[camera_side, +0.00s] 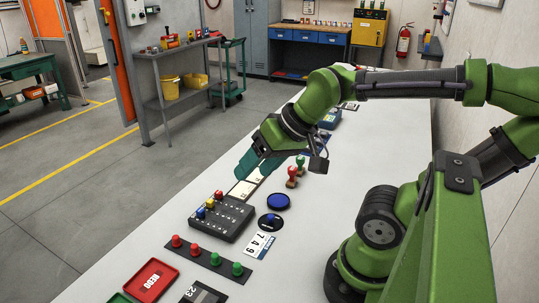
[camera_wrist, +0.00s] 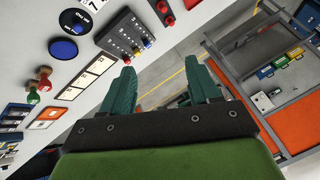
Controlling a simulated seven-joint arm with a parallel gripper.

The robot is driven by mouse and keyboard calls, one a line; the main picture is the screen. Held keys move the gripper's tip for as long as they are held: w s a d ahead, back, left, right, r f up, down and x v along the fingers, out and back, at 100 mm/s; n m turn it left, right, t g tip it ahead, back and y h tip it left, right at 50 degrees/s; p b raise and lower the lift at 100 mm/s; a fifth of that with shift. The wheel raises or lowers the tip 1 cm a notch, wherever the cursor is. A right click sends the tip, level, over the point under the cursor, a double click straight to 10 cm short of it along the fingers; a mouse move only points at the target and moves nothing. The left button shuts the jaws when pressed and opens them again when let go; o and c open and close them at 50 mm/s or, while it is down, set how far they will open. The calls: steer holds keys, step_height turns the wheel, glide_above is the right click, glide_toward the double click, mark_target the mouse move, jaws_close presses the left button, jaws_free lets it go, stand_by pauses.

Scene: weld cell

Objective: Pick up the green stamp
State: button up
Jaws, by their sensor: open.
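The green stamp (camera_side: 300,163) stands upright on the white table in the side view, just behind the red stamp (camera_side: 292,176). In the wrist view the green stamp (camera_wrist: 33,96) and the red stamp (camera_wrist: 43,82) are close together at the left edge. My gripper (camera_side: 248,168) is above the table, to the left of both stamps in the side view. In the wrist view its two teal fingers (camera_wrist: 162,80) are spread apart with nothing between them.
A white panel strip (camera_side: 243,190) lies below my gripper. A dark box with coloured knobs (camera_side: 222,219), a blue round pad (camera_side: 278,201) and a strip of red and green pegs (camera_side: 208,259) are nearer the camera. The table right of the stamps is clear.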

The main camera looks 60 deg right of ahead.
steer(key=w+d+f+m+g+h, duration=0.15)
steer(key=w+d+m, duration=0.4)
steer(key=d, duration=0.55)
steer(key=m+g, duration=0.4)
steer(key=m, duration=2)
glide_toward(301, 158)
steer(key=f, duration=0.4)
steer(key=w+f, duration=0.1)
steer(key=f, duration=0.7)
steer(key=shift+w+a+f, duration=0.1)
steer(key=shift+w+f, duration=0.15)
steer(key=shift+w, duration=0.1)
